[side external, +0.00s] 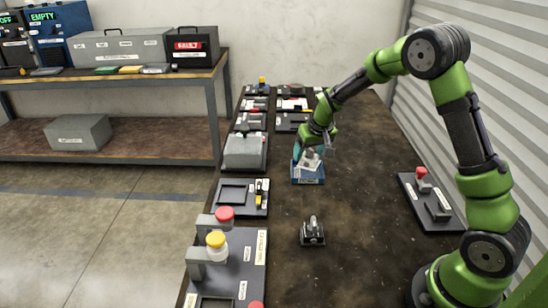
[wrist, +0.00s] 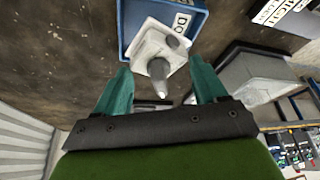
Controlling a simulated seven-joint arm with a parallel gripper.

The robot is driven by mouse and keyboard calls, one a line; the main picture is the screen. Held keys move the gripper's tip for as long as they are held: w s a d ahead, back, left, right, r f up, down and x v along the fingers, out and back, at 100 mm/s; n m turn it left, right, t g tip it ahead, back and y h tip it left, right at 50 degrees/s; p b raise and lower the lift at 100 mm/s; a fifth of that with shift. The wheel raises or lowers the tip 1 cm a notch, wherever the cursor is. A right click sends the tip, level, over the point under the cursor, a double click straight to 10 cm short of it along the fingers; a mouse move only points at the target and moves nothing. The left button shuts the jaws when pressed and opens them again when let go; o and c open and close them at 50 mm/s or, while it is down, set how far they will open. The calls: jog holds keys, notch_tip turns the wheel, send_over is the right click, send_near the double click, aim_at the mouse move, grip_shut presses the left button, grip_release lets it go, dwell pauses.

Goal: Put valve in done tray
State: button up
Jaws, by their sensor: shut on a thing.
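The valve (wrist: 158,52), a pale square block with a grey rounded stem, is between the teal fingers of my gripper (wrist: 160,75). The gripper is shut on it. The blue done tray (wrist: 127,22) lies behind the valve in the wrist view, its label partly covered. In the side view my gripper (side external: 311,147) points down, with the valve (side external: 309,160) at or just above the blue tray (side external: 308,179). I cannot tell whether the valve touches the tray floor.
A small dark fixture with a grey upright part (side external: 312,233) stands nearer on the table. Grey stations line the left edge, including a grey box (side external: 245,151) and a panel with red and yellow knobs (side external: 232,262). A red-button panel (side external: 432,202) lies right.

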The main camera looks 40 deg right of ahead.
aim_at(309, 156)
jog(key=shift+w+d+f, duration=0.1)
jog(key=shift+w, duration=0.3)
jog(key=shift+f, duration=1.7)
jog(key=shift+f, duration=0.15)
jog(key=o, duration=1.2)
jog(key=shift+o, duration=0.2)
jog(key=v, duration=1.2)
jog(key=s+a+r+t+y, duration=0.1)
jog(key=s+a+r, duration=0.2)
jog(key=s+a, duration=0.2)
jog(key=s+a+r+t+y, duration=0.1)
jog(key=s+a+r, duration=0.3)
jog(key=s, duration=0.5)
jog(key=s+a+r+t+y, duration=0.1)
jog(key=s+a+r, duration=0.2)
jog(key=s+a, duration=0.2)
jog(key=s, duration=0.3)
jog(key=shift+a+r+y, duration=0.3)
jog(key=shift+r+y, duration=0.05)
jog(key=shift+y, duration=0.05)
